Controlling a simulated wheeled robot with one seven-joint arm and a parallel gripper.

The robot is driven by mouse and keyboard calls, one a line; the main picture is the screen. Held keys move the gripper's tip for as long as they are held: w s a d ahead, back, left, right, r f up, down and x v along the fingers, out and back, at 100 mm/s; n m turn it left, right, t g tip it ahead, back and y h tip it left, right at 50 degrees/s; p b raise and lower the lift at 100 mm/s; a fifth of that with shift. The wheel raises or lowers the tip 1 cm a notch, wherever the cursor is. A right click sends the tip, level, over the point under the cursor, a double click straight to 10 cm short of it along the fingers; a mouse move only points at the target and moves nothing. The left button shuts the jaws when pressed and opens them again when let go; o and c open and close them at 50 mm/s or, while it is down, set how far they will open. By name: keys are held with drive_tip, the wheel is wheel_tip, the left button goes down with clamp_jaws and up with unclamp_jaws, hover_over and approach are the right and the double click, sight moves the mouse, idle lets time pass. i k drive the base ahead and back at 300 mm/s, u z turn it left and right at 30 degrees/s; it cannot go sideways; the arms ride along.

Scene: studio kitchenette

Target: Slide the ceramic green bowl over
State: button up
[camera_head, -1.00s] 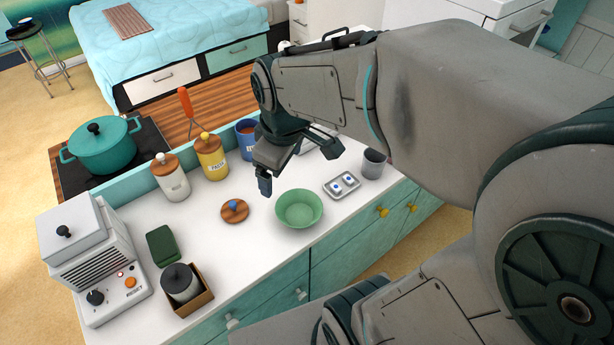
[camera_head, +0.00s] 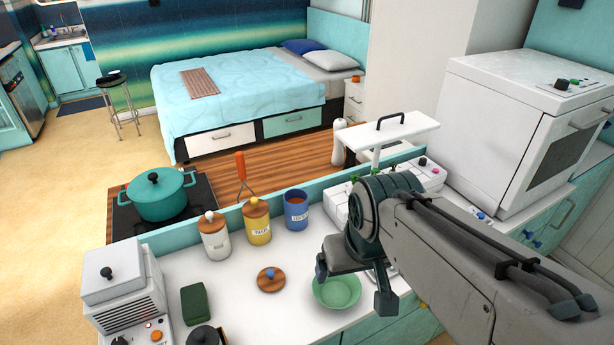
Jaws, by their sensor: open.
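The green bowl (camera_head: 338,291) sits upright on the white counter (camera_head: 235,300), near its front edge and right of the round wooden lid. My gripper (camera_head: 352,292) comes in from the right and shows over the bowl's upper and right parts. Its fingers are apart, one at the bowl's left rim and one at its right. They hide part of the far rim. I cannot tell whether they touch the bowl.
A wooden lid with a blue knob (camera_head: 271,280) lies left of the bowl. White (camera_head: 214,237), yellow (camera_head: 257,222) and blue (camera_head: 296,211) canisters stand behind. A green block (camera_head: 195,303) and a white appliance (camera_head: 125,295) are at the left.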

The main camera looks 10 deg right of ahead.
sight(339, 293)
drive_tip(key=k, duration=1)
drive_tip(key=z, duration=1.6)
drive_tip(key=i, duration=1.35)
drive_tip(key=u, duration=1.7)
